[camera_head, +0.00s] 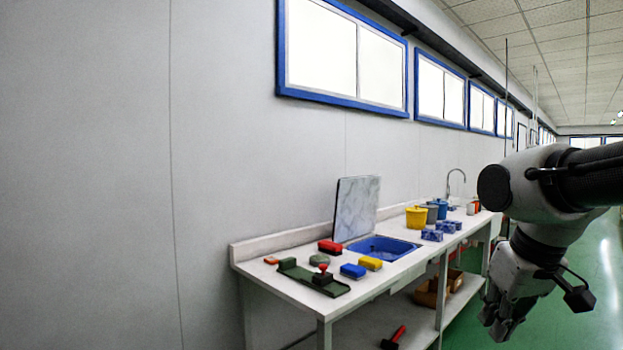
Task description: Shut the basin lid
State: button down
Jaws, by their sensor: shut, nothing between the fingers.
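The basin (384,248) is a blue sink set into the white worktop, and it is open. Its lid (355,210) is a grey marbled panel standing upright, leaning slightly, at the back left of the basin near the wall. My gripper (497,325) hangs at the lower right, pointing down, in front of the bench and well apart from the lid. It is shut and empty.
On the white worktop (262,277), a green tray (314,280), a red block (330,246), a blue block (353,271) and a yellow block (370,263) lie left and front of the basin. A yellow bucket (416,218) and blue patterned blocks (432,235) stand to its right. Green floor is open at right.

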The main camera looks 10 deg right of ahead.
aim_at(357, 200)
jog(key=i+l+u, duration=0.5)
jog(key=l+u, duration=0.25)
jog(key=l, duration=0.2)
jog(key=i, duration=0.05)
